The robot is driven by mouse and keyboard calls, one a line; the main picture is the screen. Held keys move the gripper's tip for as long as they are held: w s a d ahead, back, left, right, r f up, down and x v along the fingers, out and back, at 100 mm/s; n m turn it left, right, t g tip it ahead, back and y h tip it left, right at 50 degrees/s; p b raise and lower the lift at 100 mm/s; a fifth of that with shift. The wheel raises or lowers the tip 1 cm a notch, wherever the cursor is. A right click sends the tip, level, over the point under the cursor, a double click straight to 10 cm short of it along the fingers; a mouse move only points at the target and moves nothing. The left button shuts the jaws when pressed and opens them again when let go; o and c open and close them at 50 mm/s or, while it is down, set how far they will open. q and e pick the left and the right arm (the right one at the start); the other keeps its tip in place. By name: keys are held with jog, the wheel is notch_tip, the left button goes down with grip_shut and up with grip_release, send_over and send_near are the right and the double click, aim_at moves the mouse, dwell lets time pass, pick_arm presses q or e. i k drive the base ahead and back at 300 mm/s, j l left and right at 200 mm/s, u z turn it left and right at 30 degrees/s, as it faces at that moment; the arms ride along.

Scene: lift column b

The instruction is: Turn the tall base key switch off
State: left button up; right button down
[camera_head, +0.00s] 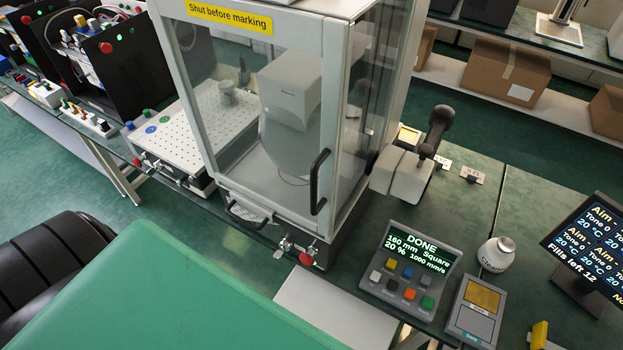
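The tall glazed cabinet (337,130) stands at the middle of the bench, with a yellow "Shut before marking" label (230,17). On its base front, low down, is a silver key switch (286,243), beside a red push button (307,259) to its right. The switch is small, and I cannot tell its turned position. The lower white perforated unit (190,130) to the left has its own small silver fitting (150,166) and a red button (137,162). Neither of my grippers is in view.
A black door handle (318,182) sticks out at the cabinet's front. Right of the cabinet stand a display console reading "DONE" (413,270), a grey device (475,312), a white bottle (497,254) and a dark monitor (590,250). Brown boxes (508,72) sit on a shelf behind.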

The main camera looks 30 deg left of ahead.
aim_at(278, 255)
jog(key=l+u, duration=0.1)
jog(key=u, duration=0.4)
jog(key=k+u, duration=0.15)
jog(key=u, duration=0.35)
jog(key=j+z, duration=0.5)
jog(key=j, duration=0.45)
